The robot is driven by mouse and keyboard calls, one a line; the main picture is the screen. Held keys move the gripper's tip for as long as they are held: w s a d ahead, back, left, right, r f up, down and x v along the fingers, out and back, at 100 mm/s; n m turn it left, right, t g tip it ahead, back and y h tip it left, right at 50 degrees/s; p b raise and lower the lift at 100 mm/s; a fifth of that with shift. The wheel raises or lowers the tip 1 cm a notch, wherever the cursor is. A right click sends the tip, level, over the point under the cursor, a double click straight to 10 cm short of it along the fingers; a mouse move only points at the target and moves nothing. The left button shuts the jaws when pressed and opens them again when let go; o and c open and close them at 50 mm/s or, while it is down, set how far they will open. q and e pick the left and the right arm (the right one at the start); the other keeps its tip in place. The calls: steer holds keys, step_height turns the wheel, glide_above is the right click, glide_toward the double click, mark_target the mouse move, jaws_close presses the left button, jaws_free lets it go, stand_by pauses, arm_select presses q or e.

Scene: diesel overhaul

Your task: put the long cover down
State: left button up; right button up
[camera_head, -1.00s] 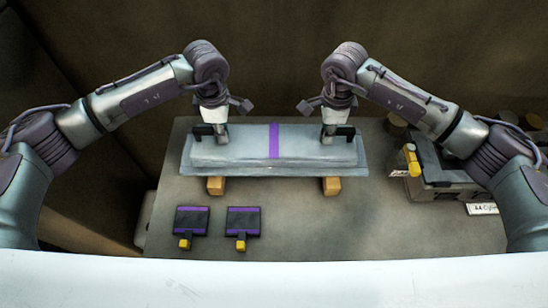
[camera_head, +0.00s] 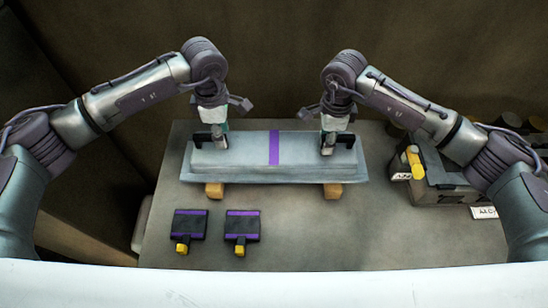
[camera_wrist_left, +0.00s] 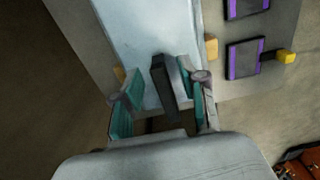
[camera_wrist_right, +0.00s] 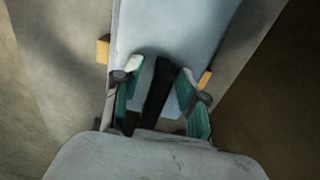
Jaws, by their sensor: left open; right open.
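The long cover (camera_head: 250,163) is a pale grey-blue slab with a purple band across its middle. It lies level on wooden blocks (camera_head: 214,190) on the table, with another block (camera_head: 332,190) under its right part. A dark handle stands at each end. My left gripper (camera_head: 219,147) is open around the left handle (camera_wrist_left: 163,88), whose bar stands between the teal fingers in the left wrist view. My right gripper (camera_head: 328,147) is open around the right handle (camera_wrist_right: 155,88). Whether the fingers touch the handles is unclear.
Two dark purple-striped pieces with yellow ends, a left one (camera_head: 189,225) and a right one (camera_head: 242,226), lie at the front left of the table (camera_head: 330,235). A dark machine with a yellow part (camera_head: 414,162) stands at the right. The front middle is clear.

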steer(key=shift+r, duration=0.1)
arm_select(q)
step_height(320, 180, up, 10)
arm_select(e)
step_height(320, 180, up, 12)
stand_by(0.4)
arm_select(q)
steer(key=shift+f, duration=0.1)
stand_by(0.3)
